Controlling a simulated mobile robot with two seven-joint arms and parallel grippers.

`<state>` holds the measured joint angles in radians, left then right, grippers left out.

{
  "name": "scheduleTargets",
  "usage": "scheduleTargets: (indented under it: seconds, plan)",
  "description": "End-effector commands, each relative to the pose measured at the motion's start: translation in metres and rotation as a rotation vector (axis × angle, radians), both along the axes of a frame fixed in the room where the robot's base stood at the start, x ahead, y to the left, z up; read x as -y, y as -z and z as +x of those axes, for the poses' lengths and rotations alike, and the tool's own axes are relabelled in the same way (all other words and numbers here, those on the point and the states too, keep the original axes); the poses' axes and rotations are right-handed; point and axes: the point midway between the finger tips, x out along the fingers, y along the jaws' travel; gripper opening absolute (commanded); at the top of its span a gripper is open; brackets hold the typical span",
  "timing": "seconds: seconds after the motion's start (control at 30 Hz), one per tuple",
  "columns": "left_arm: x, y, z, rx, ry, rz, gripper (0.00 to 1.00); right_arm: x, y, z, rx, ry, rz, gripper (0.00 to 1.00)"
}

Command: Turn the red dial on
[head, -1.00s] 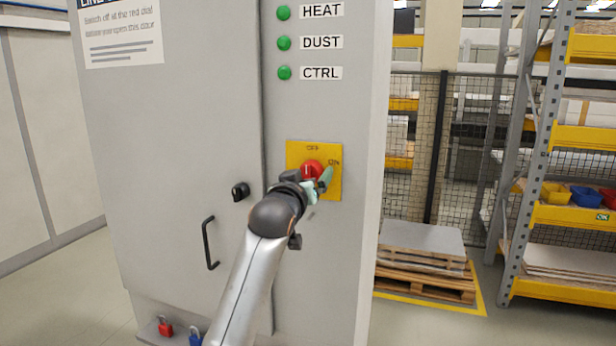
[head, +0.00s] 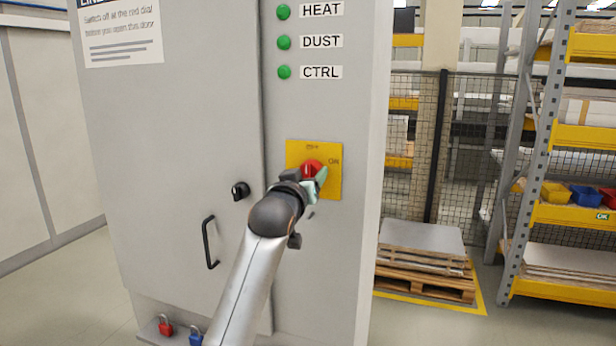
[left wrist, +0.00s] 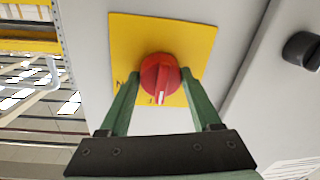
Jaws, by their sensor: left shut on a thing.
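The red dial (head: 312,168) sits on a yellow plate (head: 330,190) on the grey cabinet's front. OFF is printed above the dial and ON to its upper right. In the left wrist view the red dial (left wrist: 160,75) is between the green fingers, and its white mark points down the picture, towards the OFF lettering side. That view is upside down compared with the head view. My left gripper (head: 313,178) is shut on the dial; its arm hides the dial's lower left in the head view. My right gripper is not in view.
A black lock knob (head: 240,191) and a black door handle (head: 209,243) are left of the arm. Green lamps (head: 284,42) are above the plate. Padlocks (head: 166,327) hang below on a ledge. A pallet (head: 425,275) and shelving stand to the right.

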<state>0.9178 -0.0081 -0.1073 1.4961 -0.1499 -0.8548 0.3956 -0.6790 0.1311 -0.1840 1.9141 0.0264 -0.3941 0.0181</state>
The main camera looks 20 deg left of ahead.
Motion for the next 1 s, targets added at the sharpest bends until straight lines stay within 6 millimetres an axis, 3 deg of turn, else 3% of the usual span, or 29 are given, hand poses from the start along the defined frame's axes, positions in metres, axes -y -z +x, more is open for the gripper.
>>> scheduleTargets:
  seconds: [0.37,1.0]
  plan:
    - [-0.0012,0.0009,0.0,0.004,-0.002,0.179,0.09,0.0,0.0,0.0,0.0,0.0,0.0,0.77]
    - [-0.0024,0.0018,0.0001,0.026,-0.002,0.781,0.09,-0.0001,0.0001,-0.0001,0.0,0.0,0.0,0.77]
